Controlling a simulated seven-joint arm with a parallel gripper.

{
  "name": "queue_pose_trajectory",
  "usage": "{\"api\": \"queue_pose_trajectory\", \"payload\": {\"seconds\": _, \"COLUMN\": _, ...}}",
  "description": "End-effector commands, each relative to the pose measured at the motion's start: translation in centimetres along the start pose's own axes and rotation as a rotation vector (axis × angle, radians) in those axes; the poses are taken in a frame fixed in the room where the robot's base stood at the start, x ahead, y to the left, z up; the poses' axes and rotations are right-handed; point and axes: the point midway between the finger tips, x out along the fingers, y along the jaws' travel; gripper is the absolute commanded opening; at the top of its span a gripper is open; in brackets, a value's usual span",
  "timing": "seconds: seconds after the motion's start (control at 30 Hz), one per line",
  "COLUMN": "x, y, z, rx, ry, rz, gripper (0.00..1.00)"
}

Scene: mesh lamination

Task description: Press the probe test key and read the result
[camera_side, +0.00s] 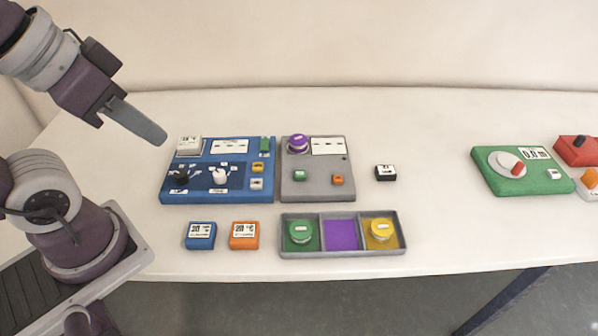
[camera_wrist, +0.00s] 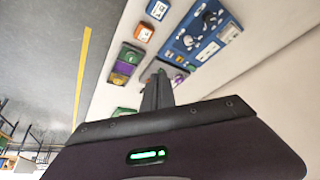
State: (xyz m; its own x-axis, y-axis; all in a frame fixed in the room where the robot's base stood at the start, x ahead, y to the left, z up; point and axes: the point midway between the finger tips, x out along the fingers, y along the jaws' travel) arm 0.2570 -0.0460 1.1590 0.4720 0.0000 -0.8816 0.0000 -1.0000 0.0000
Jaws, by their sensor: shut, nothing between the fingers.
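My gripper (camera_side: 152,131) is shut and empty, raised at the upper left of the side view, left of and above the blue panel. In the wrist view my shut fingers (camera_wrist: 158,88) partly cover the area of the grey panel. The blue panel (camera_side: 205,191) carries a display, a black knob, a white knob and small coloured keys. The grey panel (camera_side: 316,194) carries a purple round piece (camera_side: 298,143), a display (camera_side: 328,147) with dashes, a whitish-green key (camera_side: 299,175) and an orange key (camera_side: 337,180). I cannot tell which key is the probe test key.
A grey tray (camera_side: 320,250) in front holds a green and a yellow round piece beside a purple compartment. A blue block (camera_side: 200,235), an orange block (camera_side: 244,235) and a small black box (camera_side: 386,173) stand nearby. A green device (camera_side: 495,184) and red box (camera_side: 577,150) stand right.

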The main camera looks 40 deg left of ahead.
Motion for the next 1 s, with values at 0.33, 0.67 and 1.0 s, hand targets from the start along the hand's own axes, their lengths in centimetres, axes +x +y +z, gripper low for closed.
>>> {"api": "queue_pose_trajectory", "payload": {"seconds": 0.33, "x": 0.0, "y": 0.0, "z": 0.0, "rx": 0.000, "ry": 0.000, "rz": 0.000, "gripper": 0.00}}
{"api": "queue_pose_trajectory", "payload": {"seconds": 0.67, "x": 0.0, "y": 0.0, "z": 0.0, "rx": 0.000, "ry": 0.000, "rz": 0.000, "gripper": 0.00}}
{"api": "queue_pose_trajectory", "payload": {"seconds": 1.0, "x": 1.2, "y": -1.9, "z": -2.6, "rx": 0.058, "ry": 0.032, "rz": -0.082, "gripper": 0.00}}
